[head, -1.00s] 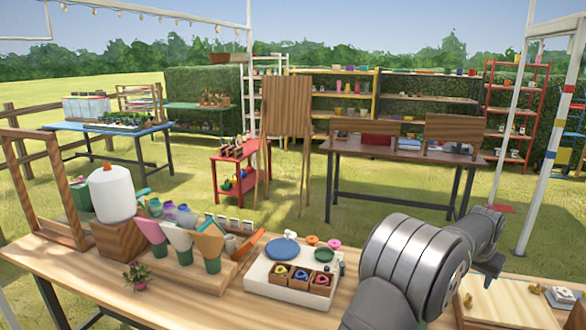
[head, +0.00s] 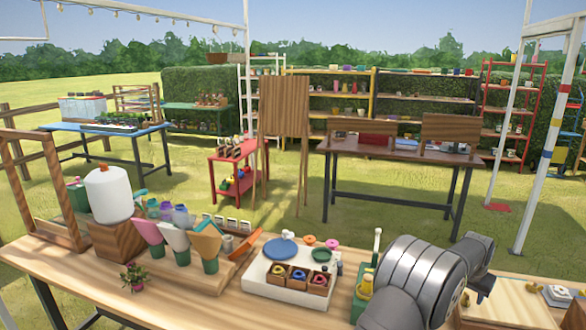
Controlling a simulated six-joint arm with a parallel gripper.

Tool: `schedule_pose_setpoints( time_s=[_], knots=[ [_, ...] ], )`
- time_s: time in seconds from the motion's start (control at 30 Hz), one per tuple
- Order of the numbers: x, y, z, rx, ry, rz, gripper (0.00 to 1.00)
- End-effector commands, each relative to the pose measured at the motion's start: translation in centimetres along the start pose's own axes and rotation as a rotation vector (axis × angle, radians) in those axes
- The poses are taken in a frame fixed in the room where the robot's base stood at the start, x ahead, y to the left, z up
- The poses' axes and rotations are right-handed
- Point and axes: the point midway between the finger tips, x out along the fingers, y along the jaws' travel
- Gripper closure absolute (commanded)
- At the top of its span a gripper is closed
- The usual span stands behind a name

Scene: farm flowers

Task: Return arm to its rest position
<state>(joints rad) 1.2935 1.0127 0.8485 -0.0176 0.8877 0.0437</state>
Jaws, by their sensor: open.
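My arm reaches in from the lower right in the head view, over the front wooden table (head: 50,262). My gripper (head: 482,288) is the small dark end of the arm, above the right part of that table. It is open, and nothing shows in it. Its fingers are small and partly hidden, so their exact pose is hard to tell. The grey arm links hide part of the table in front of it.
Left of my arm stand a green holder with a yellow-green bottle (head: 366,286) and a white tray (head: 262,272) with small wooden boxes. Paper cones in green pots (head: 207,245) and a white jug (head: 109,195) stand farther left. A pale board (head: 510,302) lies at right.

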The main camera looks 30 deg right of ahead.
Motion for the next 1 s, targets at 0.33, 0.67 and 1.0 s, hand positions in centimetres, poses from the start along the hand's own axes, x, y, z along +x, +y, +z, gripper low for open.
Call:
schedule_pose_setpoints(
  time_s=[0.33, 0.67, 1.0],
  knots=[
    [3.0, 0.1, 0.0, -0.098, 0.0, -0.041, 0.53],
    [3.0, 0.3, -0.1, -0.284, 0.001, -0.119, 0.53],
    [3.1, 0.5, -0.2, -0.49, 0.0, -0.204, 0.53]
  ],
)
